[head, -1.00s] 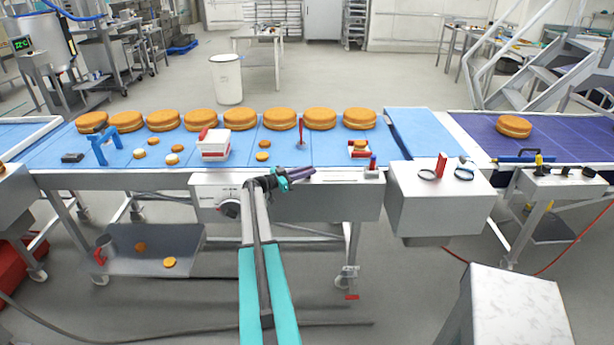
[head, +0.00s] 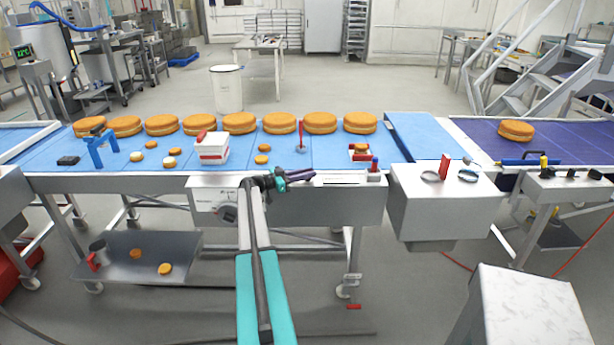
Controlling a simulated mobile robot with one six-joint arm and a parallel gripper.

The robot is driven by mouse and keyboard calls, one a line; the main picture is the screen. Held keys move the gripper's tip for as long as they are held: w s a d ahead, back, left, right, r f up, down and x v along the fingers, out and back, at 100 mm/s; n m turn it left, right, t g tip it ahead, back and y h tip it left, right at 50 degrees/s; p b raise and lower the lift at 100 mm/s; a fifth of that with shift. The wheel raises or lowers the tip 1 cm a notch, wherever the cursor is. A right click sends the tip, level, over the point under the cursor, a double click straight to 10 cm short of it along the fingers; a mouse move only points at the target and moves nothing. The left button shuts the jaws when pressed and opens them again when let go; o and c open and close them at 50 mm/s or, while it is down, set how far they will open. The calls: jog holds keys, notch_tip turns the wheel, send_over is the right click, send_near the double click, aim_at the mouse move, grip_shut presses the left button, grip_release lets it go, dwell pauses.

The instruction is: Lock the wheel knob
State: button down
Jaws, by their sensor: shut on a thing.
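A dark round knob (head: 229,213) with a pale mark sits on the left of the grey front panel (head: 345,205) under the blue belt. A caster wheel (head: 346,287) stands under the belt's frame, with a small red part (head: 353,306) low beside it. I cannot tell which of them is the wheel knob. My gripper (head: 303,175), dark purple beyond a teal joint, is at the panel's top edge, right of and above the knob and well above the caster. It looks shut; what lies between the fingers is too small to make out.
Orange-brown cakes (head: 240,123) line the belt's far side. A white box (head: 212,150), a red upright pin (head: 301,138) and small buns stand nearer. A grey control box (head: 445,200) stands right of the panel. Floor in front is mostly clear.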

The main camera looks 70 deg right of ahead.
jog(key=c, duration=1.7)
grip_release()
jog(key=shift+a, duration=0.1)
jog(key=b+v, duration=0.3)
jog(key=v, duration=1)
jog(key=shift+w+a+b, duration=0.25)
jog(key=shift+b, duration=0.05)
